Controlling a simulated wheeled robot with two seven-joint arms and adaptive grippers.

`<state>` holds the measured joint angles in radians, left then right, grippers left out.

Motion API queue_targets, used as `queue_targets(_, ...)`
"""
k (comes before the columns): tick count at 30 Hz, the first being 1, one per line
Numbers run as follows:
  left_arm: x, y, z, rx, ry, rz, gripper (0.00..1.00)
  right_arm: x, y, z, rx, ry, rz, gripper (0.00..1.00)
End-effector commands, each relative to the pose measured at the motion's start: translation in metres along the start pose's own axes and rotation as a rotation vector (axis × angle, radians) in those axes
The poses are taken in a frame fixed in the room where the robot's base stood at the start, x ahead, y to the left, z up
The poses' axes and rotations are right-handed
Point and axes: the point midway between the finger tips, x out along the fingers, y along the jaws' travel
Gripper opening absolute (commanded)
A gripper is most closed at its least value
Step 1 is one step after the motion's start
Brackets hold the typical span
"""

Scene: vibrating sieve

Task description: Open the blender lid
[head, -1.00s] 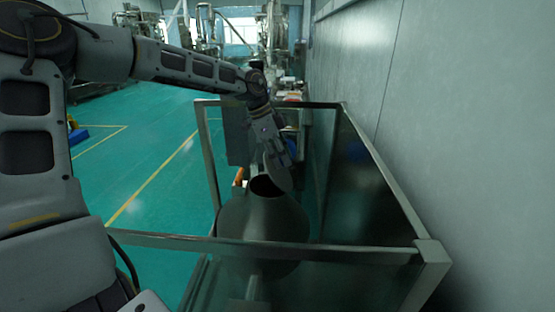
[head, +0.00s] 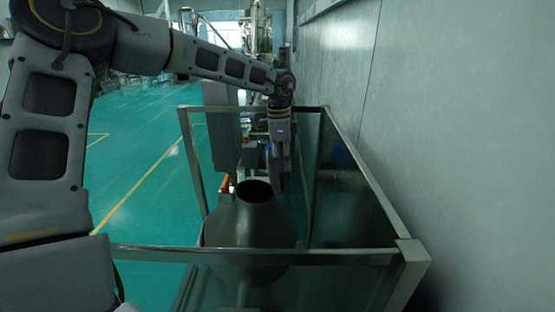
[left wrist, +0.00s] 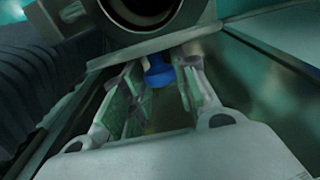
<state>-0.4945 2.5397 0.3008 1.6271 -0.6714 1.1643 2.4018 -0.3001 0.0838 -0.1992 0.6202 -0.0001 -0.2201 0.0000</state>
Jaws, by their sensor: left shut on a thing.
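The blender (head: 250,228) is a dark grey rounded vessel inside a metal-framed enclosure. Its round mouth (head: 256,190) shows dark and uncovered in the head view. My left gripper (head: 279,150) is beyond the mouth and a little to its right, pointing down. It is shut on the lid (head: 276,178), a grey flat piece seen nearly edge-on, held upright just right of the mouth. In the left wrist view the fingers (left wrist: 158,95) stand either side of a narrow space. A blue part (left wrist: 159,72) shows there; I cannot tell what it belongs to. My right gripper is not in view.
The metal frame rail (head: 330,256) crosses in front of the blender. A dark clear panel (head: 352,205) and a grey wall (head: 480,150) stand on the right. A grey box (head: 221,125) stands at the back left. The green floor (head: 150,190) on the left is open.

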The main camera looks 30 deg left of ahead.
Motion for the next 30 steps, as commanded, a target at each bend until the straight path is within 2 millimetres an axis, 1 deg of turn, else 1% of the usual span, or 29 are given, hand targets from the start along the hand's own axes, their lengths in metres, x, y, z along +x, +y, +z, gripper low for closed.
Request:
queue_targets(1,0.004,0.001,-0.002,0.002,-0.020,0.006,0.00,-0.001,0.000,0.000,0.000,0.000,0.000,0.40)
queue_targets(17,0.014,0.002,-0.018,0.001,-0.198,0.013,0.00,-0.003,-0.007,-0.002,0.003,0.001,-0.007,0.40)
queue_targets(30,0.022,0.003,-0.029,0.000,-0.327,0.016,0.00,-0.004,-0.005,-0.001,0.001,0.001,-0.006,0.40)
